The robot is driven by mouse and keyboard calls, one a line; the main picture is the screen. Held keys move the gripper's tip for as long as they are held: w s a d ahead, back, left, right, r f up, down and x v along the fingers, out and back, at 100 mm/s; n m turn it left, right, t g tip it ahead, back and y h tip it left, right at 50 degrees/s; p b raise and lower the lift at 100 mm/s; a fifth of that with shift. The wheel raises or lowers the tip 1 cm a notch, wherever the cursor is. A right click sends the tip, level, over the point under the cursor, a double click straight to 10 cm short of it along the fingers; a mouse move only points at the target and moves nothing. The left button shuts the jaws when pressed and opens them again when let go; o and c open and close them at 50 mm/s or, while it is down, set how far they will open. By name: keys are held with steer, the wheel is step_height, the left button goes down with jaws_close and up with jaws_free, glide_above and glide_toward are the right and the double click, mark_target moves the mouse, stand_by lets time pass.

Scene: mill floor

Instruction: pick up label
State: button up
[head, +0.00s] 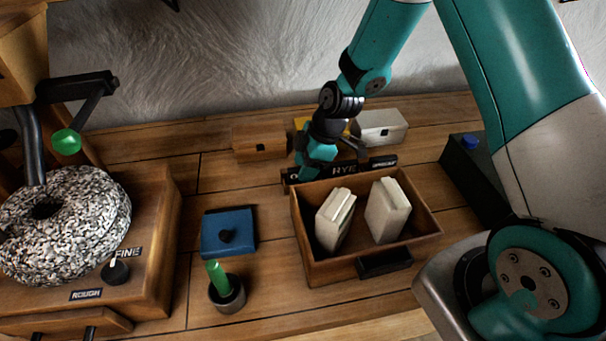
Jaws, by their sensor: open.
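A long black strip (381,163) lettered "RYE", with smaller lettering at its ends, lies behind the open wooden drawer box. It is the only label-like thing near my gripper. My gripper (335,160) points down over the strip's left and middle part, its jaws apart. The teal and black hand hides part of the strip and of what stands behind it. I cannot tell whether the fingers touch the strip. No object shows between the fingers.
The wooden drawer (303,243) in front holds two pale packets (334,220). Small wooden (262,144) and white (381,127) boxes stand behind. A blue lidded box (229,231), a dark cup (227,294) with a green stick, and a mill with a speckled stone (85,240) stand left.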

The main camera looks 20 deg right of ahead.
jaws_close()
